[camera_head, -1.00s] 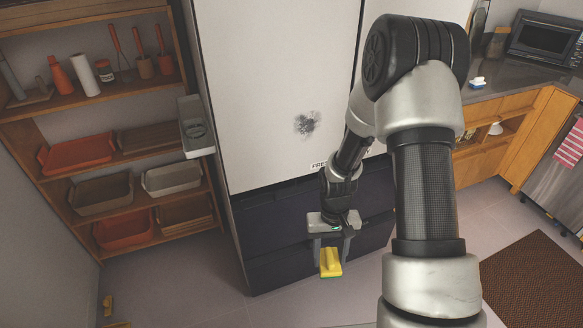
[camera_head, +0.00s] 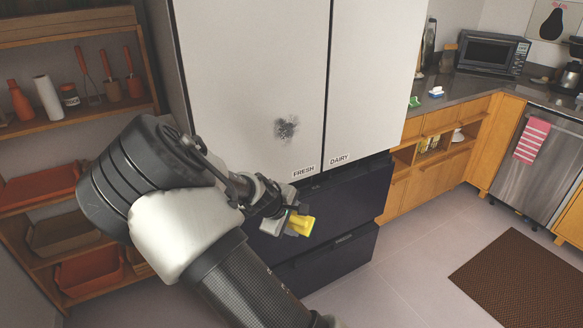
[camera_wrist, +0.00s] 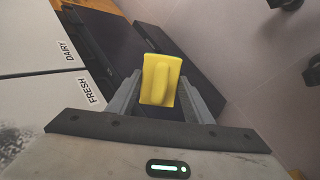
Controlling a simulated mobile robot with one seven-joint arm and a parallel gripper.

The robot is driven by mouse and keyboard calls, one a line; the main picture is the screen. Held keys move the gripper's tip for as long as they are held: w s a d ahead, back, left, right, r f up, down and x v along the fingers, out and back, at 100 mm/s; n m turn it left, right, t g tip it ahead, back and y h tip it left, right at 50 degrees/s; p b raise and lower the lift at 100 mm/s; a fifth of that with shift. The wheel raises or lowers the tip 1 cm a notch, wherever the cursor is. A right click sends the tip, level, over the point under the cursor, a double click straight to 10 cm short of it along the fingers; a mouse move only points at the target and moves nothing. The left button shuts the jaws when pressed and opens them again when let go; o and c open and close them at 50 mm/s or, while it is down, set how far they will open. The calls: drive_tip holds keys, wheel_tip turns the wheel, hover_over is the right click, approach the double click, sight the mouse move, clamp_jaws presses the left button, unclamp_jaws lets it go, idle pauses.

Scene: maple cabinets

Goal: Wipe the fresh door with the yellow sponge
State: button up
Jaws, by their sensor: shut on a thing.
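The yellow sponge (camera_head: 299,225) is held in my gripper (camera_head: 292,222), in front of the dark drawers below the fridge doors. In the wrist view the sponge (camera_wrist: 161,80) sits between the two grey fingers of my gripper (camera_wrist: 160,97), which is shut on it. The fresh door (camera_head: 245,70) is the white left door, labelled FRESH at its lower right corner. A dark smudge (camera_head: 286,128) marks its lower part. The sponge is below the smudge and appears apart from the door. The smudge's edge (camera_wrist: 12,135) shows at the wrist view's left.
The white dairy door (camera_head: 370,80) is to the right of the fresh door. A wooden shelf (camera_head: 70,120) with bins and bottles stands left, partly behind my arm. A counter (camera_head: 455,95) with a microwave (camera_head: 492,53) is at the right. The floor (camera_head: 420,250) in front is open.

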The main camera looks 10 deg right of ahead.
sight(295, 212)
drive_tip(key=w+n+t, duration=0.1)
drive_tip(key=w+r+n+t+b, duration=0.2)
drive_tip(key=t, duration=0.1)
drive_tip(key=shift+w+d+y, duration=0.2)
drive_tip(key=shift+w+y, duration=0.05)
drive_tip(key=shift+y, duration=0.15)
drive_tip(key=shift+w+d+r+n+t+y+b, duration=0.15)
drive_tip(key=shift+w+r+n+t+y+b, duration=0.15)
drive_tip(key=shift+w+r+n+t+b, duration=0.25)
drive_tip(key=shift+w+d+r+n+t+y+b, duration=0.15)
drive_tip(key=shift+w+r+n+t+y+b, duration=0.25)
drive_tip(key=shift+t+b, duration=0.2)
drive_tip(key=w+r+n+t+y+b, duration=0.3)
drive_tip(key=r+n+t+y+b, duration=0.25)
drive_tip(key=r+b, duration=0.5)
drive_tip(key=w+a+r+m+p, duration=0.1)
drive_tip(key=w+a+p, duration=0.1)
drive_tip(key=w+p, duration=0.2)
drive_tip(key=shift+w+a+r+t+y, duration=0.15)
drive_tip(key=shift+w+a+t+y, duration=0.2)
drive_tip(key=shift+w, duration=0.45)
drive_tip(key=shift+w+a+b, duration=0.25)
drive_tip(key=shift+w+b, duration=0.2)
drive_tip(key=shift+w, duration=0.6)
drive_tip(key=shift+d, duration=0.1)
